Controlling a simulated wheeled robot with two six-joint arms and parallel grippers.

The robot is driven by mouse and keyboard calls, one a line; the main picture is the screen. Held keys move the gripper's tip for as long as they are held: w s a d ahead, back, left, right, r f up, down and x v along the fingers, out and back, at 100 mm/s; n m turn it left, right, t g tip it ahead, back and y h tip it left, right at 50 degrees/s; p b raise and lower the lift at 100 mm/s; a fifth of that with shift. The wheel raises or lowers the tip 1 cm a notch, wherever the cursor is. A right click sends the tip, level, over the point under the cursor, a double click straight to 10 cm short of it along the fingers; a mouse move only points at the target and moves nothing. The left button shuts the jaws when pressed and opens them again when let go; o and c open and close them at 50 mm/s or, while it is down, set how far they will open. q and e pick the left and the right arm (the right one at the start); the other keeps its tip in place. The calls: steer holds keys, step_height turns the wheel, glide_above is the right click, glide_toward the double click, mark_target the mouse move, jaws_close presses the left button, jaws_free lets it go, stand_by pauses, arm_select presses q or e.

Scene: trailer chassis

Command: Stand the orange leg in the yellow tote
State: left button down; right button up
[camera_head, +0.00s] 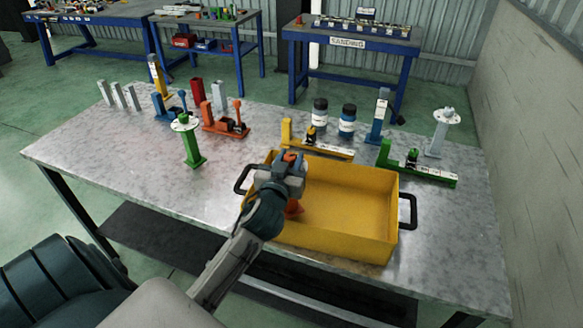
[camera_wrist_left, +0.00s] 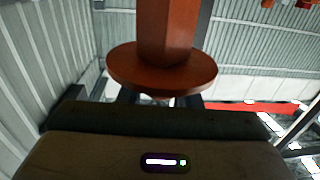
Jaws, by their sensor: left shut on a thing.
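The yellow tote (camera_head: 345,197) stands on the metal table near its front edge, with a black handle at each end. My left gripper (camera_head: 286,176) is over the tote's left end, shut on the orange leg (camera_head: 293,209). The leg's orange top shows just above the jaws, and its lower part shows below them, inside the tote's outline. I cannot tell whether it touches the tote floor. In the left wrist view the leg (camera_wrist_left: 163,68) shows as a post with a round flange close to the gripper. My right gripper is not in view.
A green leg (camera_head: 190,142) stands left of the tote. A grey leg (camera_head: 440,132) stands at back right. The tote's right side is empty.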

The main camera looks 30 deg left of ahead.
arm_select(q)
step_height(320, 180, down, 2)
steer(key=shift+f, duration=0.25)
steer(key=c, duration=1)
jaws_free()
steer(key=shift+f, duration=0.1)
steer(key=shift+c, duration=0.2)
